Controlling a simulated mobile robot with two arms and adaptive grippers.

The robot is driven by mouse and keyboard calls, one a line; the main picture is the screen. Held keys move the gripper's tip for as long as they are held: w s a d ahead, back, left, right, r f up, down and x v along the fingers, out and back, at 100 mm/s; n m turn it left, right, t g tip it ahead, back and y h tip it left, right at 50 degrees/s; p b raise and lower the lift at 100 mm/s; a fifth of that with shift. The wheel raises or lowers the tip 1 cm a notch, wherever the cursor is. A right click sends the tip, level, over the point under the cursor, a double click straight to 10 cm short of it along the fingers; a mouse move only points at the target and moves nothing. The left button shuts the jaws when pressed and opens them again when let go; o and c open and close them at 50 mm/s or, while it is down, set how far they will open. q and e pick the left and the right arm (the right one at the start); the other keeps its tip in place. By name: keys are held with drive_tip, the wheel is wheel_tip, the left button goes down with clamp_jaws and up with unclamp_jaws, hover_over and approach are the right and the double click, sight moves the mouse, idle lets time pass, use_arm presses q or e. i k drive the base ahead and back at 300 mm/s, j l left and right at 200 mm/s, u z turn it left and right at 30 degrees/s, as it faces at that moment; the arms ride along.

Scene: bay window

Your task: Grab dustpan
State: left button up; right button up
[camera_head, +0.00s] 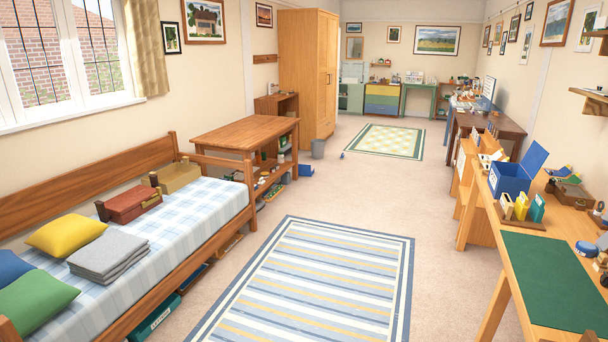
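I cannot make out a dustpan for certain. A small blue object (306,170) lies on the floor beside the wooden side table, too small to identify. Neither of my grippers is in view.
A wooden daybed (170,262) with cushions runs along the left, with boxes under it. A wooden table (240,133) with shelves stands beyond it. A striped rug (318,285) lies mid-floor. A long desk (500,215) lines the right. Carpet between is clear.

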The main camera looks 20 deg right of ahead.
sight(304, 170)
drive_tip(key=i+z, duration=0.5)
drive_tip(key=i+l+z, duration=0.2)
drive_tip(key=i+z, duration=0.2)
drive_tip(key=i, duration=0.6)
drive_tip(key=i+j+z, duration=0.1)
drive_tip(key=i+z, duration=0.25)
drive_tip(key=i, duration=4.55)
drive_tip(key=i+u, duration=0.2)
drive_tip(key=i, duration=0.3)
drive_tip(key=i+u, duration=0.15)
drive_tip(key=i, duration=0.35)
drive_tip(key=i+l+u, duration=0.2)
drive_tip(key=i, duration=0.25)
drive_tip(key=i+l+u, duration=0.15)
drive_tip(key=i, duration=0.35)
